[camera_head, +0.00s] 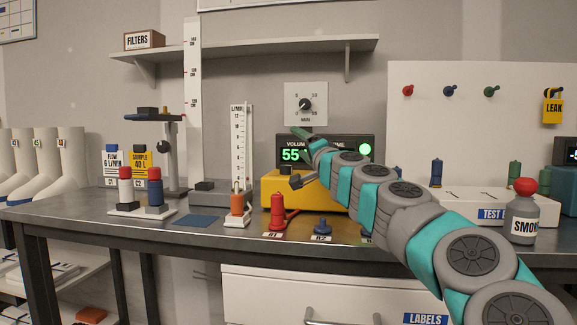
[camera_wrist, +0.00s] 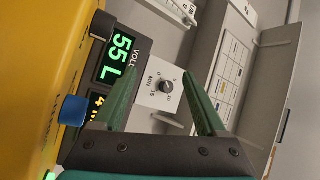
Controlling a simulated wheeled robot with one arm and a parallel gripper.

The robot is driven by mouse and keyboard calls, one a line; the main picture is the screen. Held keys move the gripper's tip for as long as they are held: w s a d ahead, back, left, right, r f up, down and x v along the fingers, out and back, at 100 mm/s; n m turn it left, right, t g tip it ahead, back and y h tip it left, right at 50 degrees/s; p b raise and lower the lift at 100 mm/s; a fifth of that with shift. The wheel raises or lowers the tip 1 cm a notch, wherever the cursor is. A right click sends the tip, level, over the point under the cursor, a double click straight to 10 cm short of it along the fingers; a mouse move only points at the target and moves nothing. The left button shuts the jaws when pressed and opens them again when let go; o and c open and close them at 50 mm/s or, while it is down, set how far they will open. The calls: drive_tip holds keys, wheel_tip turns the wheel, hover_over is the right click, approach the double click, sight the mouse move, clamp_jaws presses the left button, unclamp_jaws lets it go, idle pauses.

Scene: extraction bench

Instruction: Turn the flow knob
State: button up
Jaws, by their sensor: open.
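A yellow pump unit (camera_head: 285,190) stands on the bench, its display (camera_head: 291,155) reading 55. In the wrist view, a black knob (camera_wrist: 103,25) and a blue knob (camera_wrist: 73,110) stick out of its yellow face. A white wall plate carries a small dark dial (camera_head: 305,104), also between my fingers in the wrist view (camera_wrist: 166,87). I cannot tell from lettering which knob is the flow knob. My gripper (camera_wrist: 160,68) is open and empty, its green fingers apart. In the head view it (camera_head: 302,134) is before the display, below the dial; my arm hides part of the pump.
A smoke bottle (camera_head: 522,212) stands at right. A shelf (camera_head: 250,48) hangs above.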

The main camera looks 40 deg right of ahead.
sight(289, 167)
drive_tip(key=d+m, duration=0.1)
drive_tip(key=m, duration=0.3)
drive_tip(key=s+m+h, duration=0.1)
drive_tip(key=m, duration=0.3)
drive_tip(key=s+d+m+g+p, duration=0.1)
drive_tip(key=m, duration=0.3)
drive_tip(key=shift+s+d+f+h, duration=0.1)
drive_tip(key=shift+d+f+h, duration=0.2)
drive_tip(key=shift+f+h, duration=0.1)
drive_tip(key=m, duration=0.1)
drive_tip(key=f+m, duration=0.1)
drive_tip(key=m, duration=0.1)
drive_tip(key=f+m, duration=0.1)
drive_tip(key=m, duration=0.1)
drive_tip(key=shift+a+f+g+y, duration=0.15)
drive_tip(key=shift+a+g+y, duration=0.15)
drive_tip(key=shift+g, duration=0.1)
drive_tip(key=shift+w+a+f+m+g+y+p, duration=0.2)
drive_tip(key=shift+w+f+m+y+p, duration=0.3)
drive_tip(key=shift+w+m, duration=0.65)
drive_tip(key=shift+w+a+f+m+g+y+p, duration=0.1)
drive_tip(key=shift+w+a+f+m+y+p, duration=0.2)
drive_tip(key=shift+w+f+m+p, duration=0.8)
drive_tip(key=shift+w+a+f+m+g+y+b, duration=0.15)
drive_tip(key=shift+w+m+y, duration=0.45)
drive_tip(key=shift+w, duration=1.15)
drive_tip(key=shift+r, duration=0.1)
clamp_jaws()
